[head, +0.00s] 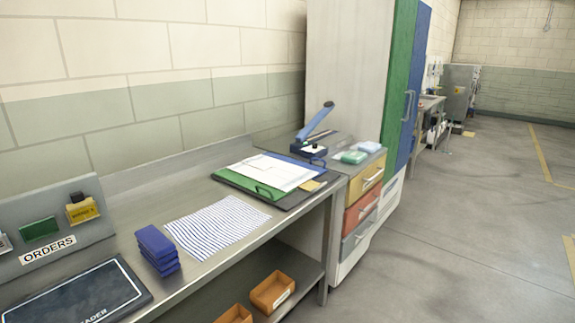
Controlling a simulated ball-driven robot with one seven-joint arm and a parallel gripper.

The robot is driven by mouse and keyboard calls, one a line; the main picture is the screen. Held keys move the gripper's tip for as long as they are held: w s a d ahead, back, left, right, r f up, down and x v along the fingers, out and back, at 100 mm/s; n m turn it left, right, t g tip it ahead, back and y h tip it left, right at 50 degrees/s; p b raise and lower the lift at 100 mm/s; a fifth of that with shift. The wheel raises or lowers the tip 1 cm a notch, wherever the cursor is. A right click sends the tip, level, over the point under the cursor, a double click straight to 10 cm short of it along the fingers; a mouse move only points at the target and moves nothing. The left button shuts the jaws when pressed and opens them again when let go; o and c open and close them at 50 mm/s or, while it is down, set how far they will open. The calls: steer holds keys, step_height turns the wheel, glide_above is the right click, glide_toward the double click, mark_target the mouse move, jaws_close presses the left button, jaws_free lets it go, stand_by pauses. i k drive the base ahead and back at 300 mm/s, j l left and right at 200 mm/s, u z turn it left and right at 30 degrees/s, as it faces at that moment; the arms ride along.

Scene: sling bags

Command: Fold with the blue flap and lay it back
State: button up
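A folding board (292,204) with a dark base lies on the metal bench near its right end. Its green part (236,182) shows along the left and front. A strip of blue (290,159), which looks like the blue flap, shows along the back right side. White sheet material (266,171) lies flat over the board and hides much of it; whether it is paper or cloth I cannot tell. A small green loop shows at its front edge. My gripper is not in view.
A blue-and-white striped cloth (217,226) lies flat on the bench, beside stacked blue pieces (157,249). A blue-handled lever device (316,130) stands behind the board. Green and pale blue packs (354,157) lie on the drawer unit (361,213). Open floor (450,240) lies right.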

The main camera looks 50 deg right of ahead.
mark_target(304, 165)
steer(key=z, duration=0.55)
steer(key=i+l+z, duration=0.15)
steer(key=i+z, duration=0.2)
steer(key=i+l+z, duration=0.1)
steer(key=z, duration=0.25)
steer(key=i+z, duration=0.35)
steer(key=i+j, duration=0.05)
